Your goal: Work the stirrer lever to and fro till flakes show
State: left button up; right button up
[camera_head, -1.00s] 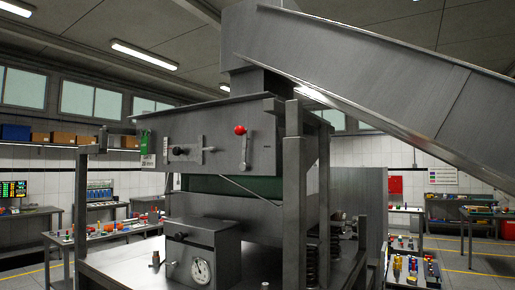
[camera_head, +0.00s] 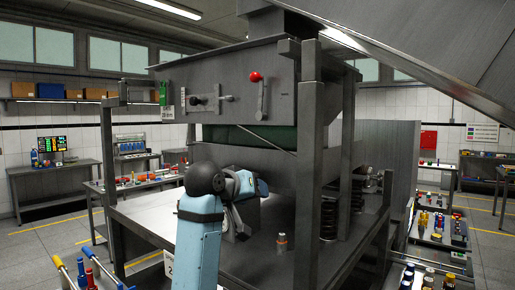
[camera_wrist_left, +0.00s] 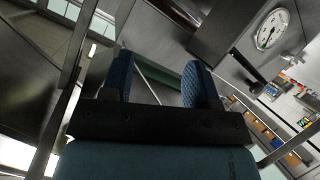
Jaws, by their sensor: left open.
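A lever with a red ball knob (camera_head: 255,76) is on the front of the grey steel hopper (camera_head: 280,85); the knob is at the top and the arm hangs below it. My left arm rises from the bottom of the head view, and its gripper (camera_head: 248,188) is over the machine's table, below and apart from the lever. The left wrist view shows its two blue fingers (camera_wrist_left: 160,78) spread, with nothing held between them. The lever cannot be made out in that view. I see no flakes. My right gripper is not in view.
A round dial gauge (camera_wrist_left: 271,28) shows in the wrist view; my arm hides it in the head view. A small orange-capped fitting (camera_head: 282,242) stands on the machine table (camera_head: 245,265). Upright posts (camera_head: 309,150) and springs (camera_head: 329,215) stand right of the gripper. A sloping chute (camera_head: 420,60) passes overhead.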

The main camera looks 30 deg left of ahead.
pick_arm(q)
jog(key=s+a+r+n+t, duration=0.2)
jog(key=a+r+t, duration=0.1)
jog(key=r, duration=1.5)
jog(key=t+h, duration=0.1)
jog(key=h, duration=0.1)
send_near(253, 78)
jog(key=w+p, duration=0.1)
jog(key=w, duration=0.2)
jog(key=w+p, duration=0.2)
jog(key=w, duration=0.1)
jog(key=w+d+p, duration=0.1)
jog(key=w, duration=0.2)
jog(key=shift+w+p, duration=0.45)
jog(key=shift+w, duration=0.1)
jog(key=shift+w+f, duration=0.1)
jog(key=shift+w, duration=0.05)
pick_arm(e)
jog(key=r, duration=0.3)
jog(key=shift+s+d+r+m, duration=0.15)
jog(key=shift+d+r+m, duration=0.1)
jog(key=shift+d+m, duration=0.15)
pick_arm(q)
jog(key=shift+c, duration=0.2)
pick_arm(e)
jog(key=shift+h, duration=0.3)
